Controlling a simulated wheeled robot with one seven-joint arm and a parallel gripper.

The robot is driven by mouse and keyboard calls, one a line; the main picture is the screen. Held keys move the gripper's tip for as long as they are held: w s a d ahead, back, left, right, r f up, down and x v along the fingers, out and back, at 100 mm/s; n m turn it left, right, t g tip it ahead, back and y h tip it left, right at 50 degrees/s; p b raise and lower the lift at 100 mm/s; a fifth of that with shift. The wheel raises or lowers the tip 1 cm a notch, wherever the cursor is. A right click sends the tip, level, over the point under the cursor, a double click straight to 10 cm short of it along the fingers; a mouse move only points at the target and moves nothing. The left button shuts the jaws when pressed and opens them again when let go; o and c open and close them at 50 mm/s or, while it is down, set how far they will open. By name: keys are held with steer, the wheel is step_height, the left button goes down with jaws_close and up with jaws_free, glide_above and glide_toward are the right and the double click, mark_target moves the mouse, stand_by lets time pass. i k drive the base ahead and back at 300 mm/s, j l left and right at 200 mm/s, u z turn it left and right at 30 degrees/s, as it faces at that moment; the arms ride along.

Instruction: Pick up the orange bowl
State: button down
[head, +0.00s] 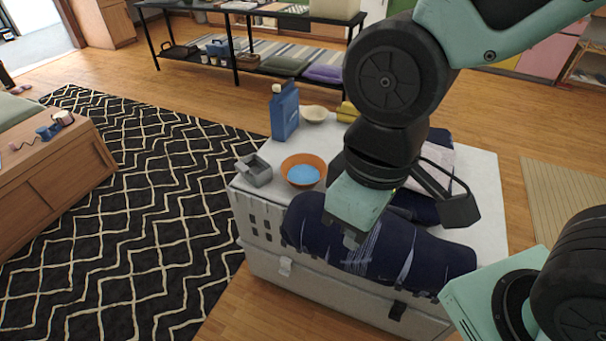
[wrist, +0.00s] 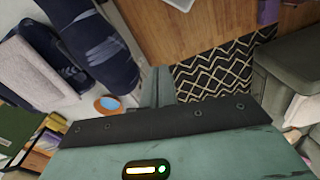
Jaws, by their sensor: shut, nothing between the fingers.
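The orange bowl (head: 303,170) stands upright on the white chest, with a light blue round surface inside it. It also shows in the wrist view (wrist: 108,104), left of my fingers. My gripper (head: 352,240) is shut and empty, with its fingers together in the wrist view (wrist: 158,72). In the head view it appears in front of and to the right of the bowl, over the dark blue rolled item (head: 395,250). It is apart from the bowl.
On the white chest (head: 470,215) are a grey box-like item (head: 254,171), a blue bottle (head: 284,111), a beige bowl (head: 314,114) and folded cloth (head: 440,160). A wooden cabinet (head: 50,160) stands left. The patterned rug (head: 150,200) between them is clear.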

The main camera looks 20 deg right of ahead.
mark_target(303, 172)
steer(key=z, duration=0.5)
steer(key=j+z, duration=0.25)
steer(key=z, duration=0.25)
steer(key=j+z, duration=0.3)
steer(key=z, duration=0.2)
steer(key=j+z, duration=0.3)
steer(key=z, duration=0.15)
steer(key=j+z, duration=0.25)
steer(key=z, duration=0.25)
steer(key=k+j+z, duration=0.25)
steer(key=k+j, duration=0.35)
steer(key=j, duration=0.35)
steer(key=k+j+z, duration=0.3)
steer(key=k+j, duration=0.4)
steer(key=j, duration=0.15)
